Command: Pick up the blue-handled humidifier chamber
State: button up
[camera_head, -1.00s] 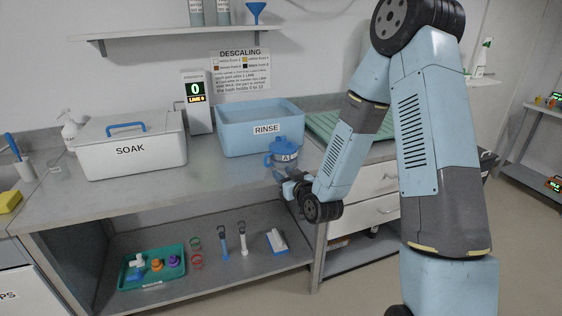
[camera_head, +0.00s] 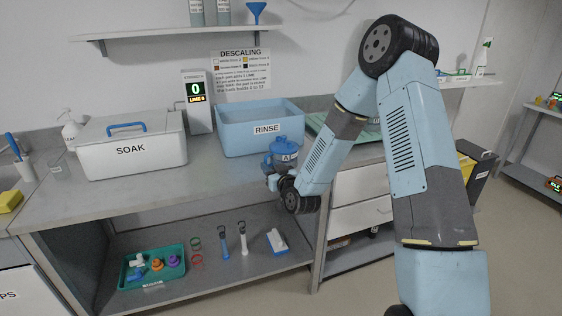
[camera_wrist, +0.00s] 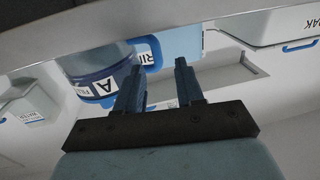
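The blue humidifier chamber (camera_head: 289,152), with a lid and a label "A", stands on the counter in front of the RINSE tub in the head view. A blue handle shows at its left side. My gripper (camera_head: 272,176) is low at the chamber's front left, near the handle; contact cannot be told there. In the wrist view my gripper (camera_wrist: 160,78) is open, with a clear gap between its two fingers. The chamber (camera_wrist: 94,66) shows beyond and left of the fingers, and the left finger overlaps its edge.
The blue RINSE tub (camera_head: 233,134) stands close behind the chamber. The white SOAK box (camera_head: 130,157) is further left. Counter (camera_head: 185,187) between them and the front edge is clear. A teal tray (camera_head: 150,283) of small parts lies on the lower shelf.

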aim_at(266, 160)
jog(key=shift+x, duration=2.6)
jog(key=shift+w+d+r, duration=0.1)
jog(key=shift+r, duration=0.05)
grip_shut()
